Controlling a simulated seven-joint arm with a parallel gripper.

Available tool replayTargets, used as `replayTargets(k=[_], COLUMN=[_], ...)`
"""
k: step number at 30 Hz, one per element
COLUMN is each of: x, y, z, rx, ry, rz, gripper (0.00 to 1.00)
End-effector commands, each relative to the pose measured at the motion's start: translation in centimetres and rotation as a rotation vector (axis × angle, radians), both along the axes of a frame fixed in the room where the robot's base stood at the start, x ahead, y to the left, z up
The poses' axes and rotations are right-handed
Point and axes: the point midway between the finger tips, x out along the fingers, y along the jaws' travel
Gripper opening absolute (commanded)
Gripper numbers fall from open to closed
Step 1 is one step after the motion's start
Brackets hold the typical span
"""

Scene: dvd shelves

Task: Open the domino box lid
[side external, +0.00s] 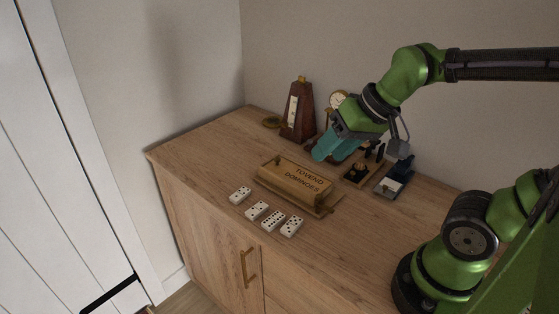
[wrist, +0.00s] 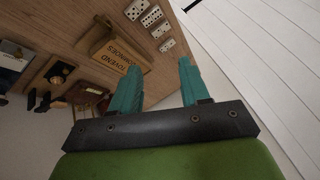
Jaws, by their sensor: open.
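The domino box (side external: 296,183) is a wooden box with lettering on its lid, sitting on the cabinet top. Its lid (side external: 305,178) appears closed. The box also shows in the wrist view (wrist: 118,50), upper left of the fingers. My gripper (side external: 325,152) has teal fingers and is above and behind the box, apart from it. In the wrist view the fingers (wrist: 156,85) are spread wide with nothing between them. Several white dominoes (side external: 268,217) lie in a row in front of the box, and they also show in the wrist view (wrist: 157,22).
A brown metronome (side external: 300,112) and a small clock (side external: 338,99) stand at the back. A wooden tray (side external: 358,172) with dark items and a blue-grey object (side external: 391,184) sit right of the box. The cabinet top (side external: 205,160) is clear at left.

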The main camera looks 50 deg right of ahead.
Motion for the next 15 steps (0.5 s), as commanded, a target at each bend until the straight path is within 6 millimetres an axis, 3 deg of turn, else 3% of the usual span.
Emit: replayTargets(k=[8, 15], x=[9.9, 18.3], y=[-4.0, -8.6], z=[0.3, -1.7], rx=[0.005, -0.037], ry=[0.221, 0.410], rz=[-0.099, -0.221], gripper=[0.46, 0.46])
